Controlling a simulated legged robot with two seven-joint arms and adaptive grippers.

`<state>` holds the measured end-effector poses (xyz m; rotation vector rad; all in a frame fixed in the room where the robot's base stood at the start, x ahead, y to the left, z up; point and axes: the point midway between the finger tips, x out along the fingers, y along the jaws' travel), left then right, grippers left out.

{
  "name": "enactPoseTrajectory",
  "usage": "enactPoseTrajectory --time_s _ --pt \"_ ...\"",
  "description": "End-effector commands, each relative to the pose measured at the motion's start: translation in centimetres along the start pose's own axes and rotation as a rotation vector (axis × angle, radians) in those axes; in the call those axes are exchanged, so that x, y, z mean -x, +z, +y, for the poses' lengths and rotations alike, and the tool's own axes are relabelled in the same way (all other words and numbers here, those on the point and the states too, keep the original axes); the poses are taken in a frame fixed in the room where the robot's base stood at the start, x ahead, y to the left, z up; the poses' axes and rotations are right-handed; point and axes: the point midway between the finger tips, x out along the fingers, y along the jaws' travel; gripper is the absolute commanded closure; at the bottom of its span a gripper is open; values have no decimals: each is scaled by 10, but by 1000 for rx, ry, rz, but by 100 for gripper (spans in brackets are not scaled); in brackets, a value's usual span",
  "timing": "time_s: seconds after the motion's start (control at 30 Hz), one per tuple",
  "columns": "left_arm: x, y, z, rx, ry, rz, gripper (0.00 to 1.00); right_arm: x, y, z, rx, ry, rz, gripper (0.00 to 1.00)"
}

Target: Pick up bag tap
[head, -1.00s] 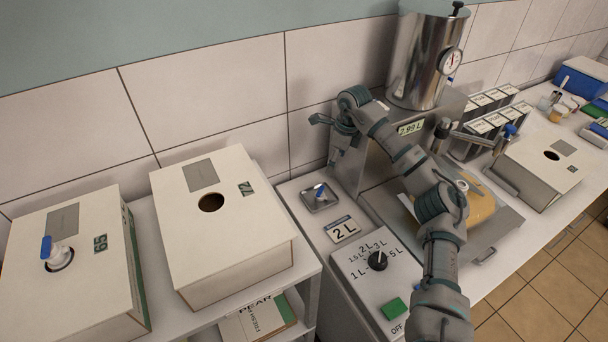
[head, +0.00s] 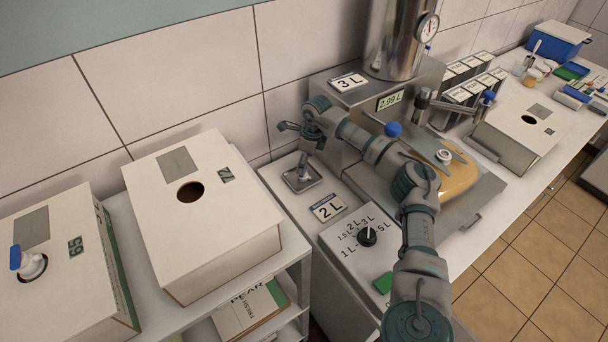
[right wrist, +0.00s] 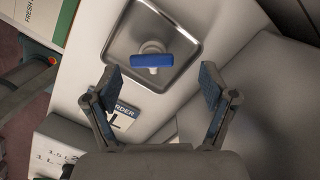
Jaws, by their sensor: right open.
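The bag tap (right wrist: 152,61) with a blue handle and white body lies in a small square metal tray (right wrist: 188,78). In the head view the tray (head: 315,181) sits on the counter left of the filling machine, and the tap is partly hidden. My right gripper (right wrist: 160,82) is open and empty above the tray. Its two fingers spread to either side of the tap, apart from it. In the head view my right gripper (head: 295,138) hangs just over the tray. My left gripper is not in view.
A white box with an open hole (head: 235,228) and a box with a fitted blue-handled tap (head: 62,275) stand left. A dial panel (head: 345,245) is in front. The filling machine (head: 420,85), holding a yellow bag (head: 462,180), stands right of the tray.

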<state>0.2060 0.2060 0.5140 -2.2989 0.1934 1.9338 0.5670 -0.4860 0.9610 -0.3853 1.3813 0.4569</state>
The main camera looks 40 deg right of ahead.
Motion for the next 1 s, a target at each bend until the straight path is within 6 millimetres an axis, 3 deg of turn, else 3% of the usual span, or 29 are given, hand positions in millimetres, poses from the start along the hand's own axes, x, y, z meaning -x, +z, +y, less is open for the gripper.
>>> enactPoseTrajectory --time_s 0.27,0.57,0.73,1.0 --pt "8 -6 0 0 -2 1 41 -42 -4 5 0 1 3 17" --pt "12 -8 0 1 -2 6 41 -48 -6 2 0 2 0 17" --pt "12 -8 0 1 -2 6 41 -48 -5 3 0 2 0 59" --pt "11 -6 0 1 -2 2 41 -47 -4 4 0 0 1 62"
